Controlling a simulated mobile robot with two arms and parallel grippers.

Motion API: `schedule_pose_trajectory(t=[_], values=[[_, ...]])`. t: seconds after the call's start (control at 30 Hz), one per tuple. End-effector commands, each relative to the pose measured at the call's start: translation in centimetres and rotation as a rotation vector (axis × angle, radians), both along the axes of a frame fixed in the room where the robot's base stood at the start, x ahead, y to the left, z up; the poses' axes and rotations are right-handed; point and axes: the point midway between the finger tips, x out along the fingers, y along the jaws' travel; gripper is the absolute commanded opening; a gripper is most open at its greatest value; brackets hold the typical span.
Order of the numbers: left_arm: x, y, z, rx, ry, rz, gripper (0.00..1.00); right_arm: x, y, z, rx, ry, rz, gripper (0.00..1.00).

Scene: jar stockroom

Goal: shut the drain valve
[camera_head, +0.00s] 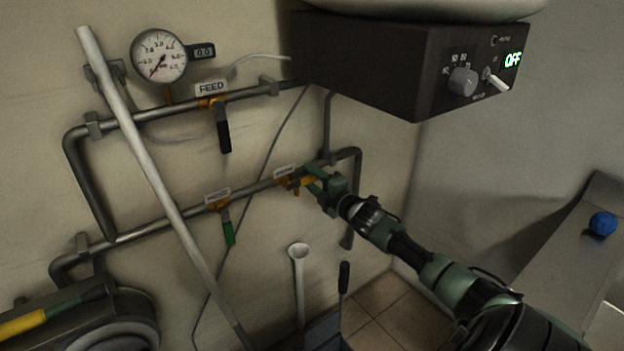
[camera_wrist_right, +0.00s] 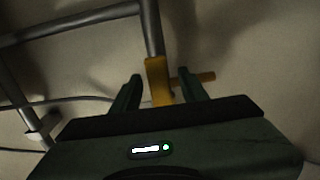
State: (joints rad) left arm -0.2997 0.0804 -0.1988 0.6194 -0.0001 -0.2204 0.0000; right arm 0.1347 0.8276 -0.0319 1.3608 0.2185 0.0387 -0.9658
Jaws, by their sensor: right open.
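A brass valve (camera_head: 296,183) sits near the right end of the lower pipe (camera_head: 160,228), under a small label too blurred to read. My right gripper (camera_head: 312,184) is at this valve, its jaws open. In the right wrist view, the orange-brass valve part (camera_wrist_right: 158,80) stands between the two spread fingers of the gripper (camera_wrist_right: 162,92), with a gap on each side. A short brass stem (camera_wrist_right: 195,78) sticks out to the right. I cannot make out this valve's handle. A second valve with a green handle (camera_head: 229,233) hangs farther left on the same pipe. My left gripper is not in view.
The FEED valve's black handle (camera_head: 224,137) hangs down from the upper pipe. A gauge (camera_head: 159,56) is above it. A pale pole (camera_head: 150,170) slants across the pipes. A dark heater box reading OFF (camera_head: 400,62) juts out above my right arm. A blue ball (camera_head: 603,223) lies right.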

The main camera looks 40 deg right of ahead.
Motion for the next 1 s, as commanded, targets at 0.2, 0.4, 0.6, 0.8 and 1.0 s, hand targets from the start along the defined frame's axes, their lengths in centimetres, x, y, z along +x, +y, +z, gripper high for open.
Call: schedule_pose_trajectory(t=[0.2, 0.4, 0.6, 0.8, 1.0], values=[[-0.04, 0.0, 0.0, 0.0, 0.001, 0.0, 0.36, -0.02, 0.0, -0.01, 0.0, 0.0, 0.0, 0.1], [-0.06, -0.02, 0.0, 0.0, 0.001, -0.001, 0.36, -0.03, 0.01, -0.02, 0.0, 0.001, 0.0, 0.0], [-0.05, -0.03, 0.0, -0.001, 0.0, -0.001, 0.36, -0.04, 0.02, -0.03, 0.0, 0.001, 0.0, 0.0], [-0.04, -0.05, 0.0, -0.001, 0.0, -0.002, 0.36, -0.04, 0.02, -0.04, 0.0, 0.001, 0.0, 0.0], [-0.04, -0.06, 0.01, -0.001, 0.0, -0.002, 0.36, -0.04, 0.03, -0.05, 0.0, 0.001, 0.0, 0.0]])
